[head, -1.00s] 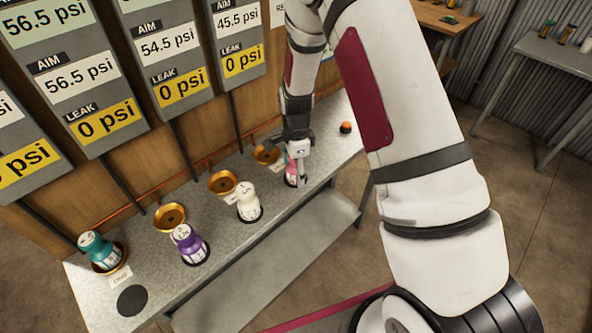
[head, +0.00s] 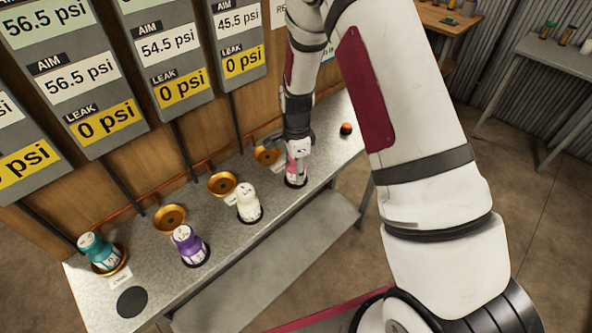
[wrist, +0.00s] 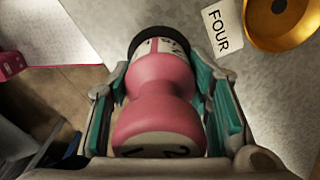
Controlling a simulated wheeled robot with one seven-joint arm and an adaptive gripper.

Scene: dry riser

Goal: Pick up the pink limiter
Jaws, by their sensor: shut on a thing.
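The pink limiter (wrist: 160,82) fills the middle of the wrist view, with a white marked end and a dark base. My gripper (wrist: 160,100) has its teal-padded fingers on either side of it and is shut on it. In the head view the pink limiter (head: 297,174) stands upright on the bench at its right part, partly hidden by my gripper (head: 298,158). It appears to rest on a dark round pad.
A white limiter (head: 248,205), a purple limiter (head: 188,245) and a teal limiter (head: 97,252) stand along the grey bench (head: 215,270). Brass cups (head: 222,184) line its back. A label reading FOUR (wrist: 222,30) lies beside the pink limiter. An orange-topped knob (head: 346,128) sits right.

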